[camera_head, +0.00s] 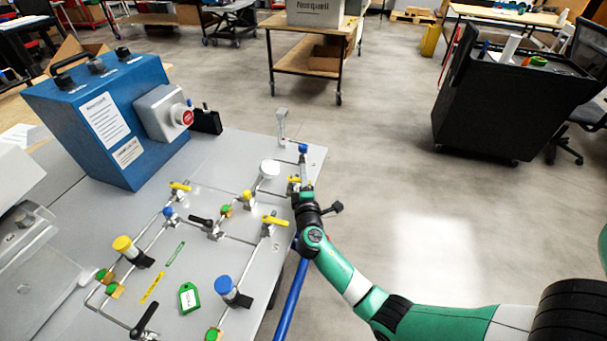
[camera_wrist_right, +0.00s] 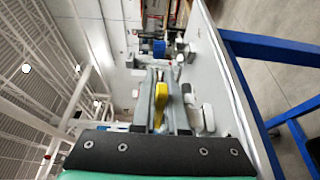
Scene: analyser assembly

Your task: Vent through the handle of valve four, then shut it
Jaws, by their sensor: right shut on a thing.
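My right gripper (camera_head: 300,188) is at the right edge of the grey panel (camera_head: 215,160), its arm coming in from the lower right. It is shut on a yellow valve handle (camera_head: 294,181). In the right wrist view the yellow handle (camera_wrist_right: 160,100) lies between the two grey fingers. The fingers hide part of the valve body. Other yellow valve handles sit on the panel, one at the upper left (camera_head: 180,187) and one nearer the front (camera_head: 275,221). I cannot read which valve is number four. My left gripper is not in view.
A blue box (camera_head: 100,115) with knobs and a red button (camera_head: 187,117) stands at the panel's back left. Thin pipes, a blue knob (camera_head: 303,148), a black lever (camera_head: 145,318) and a green tag (camera_head: 189,297) are on the panel. Open floor lies to the right.

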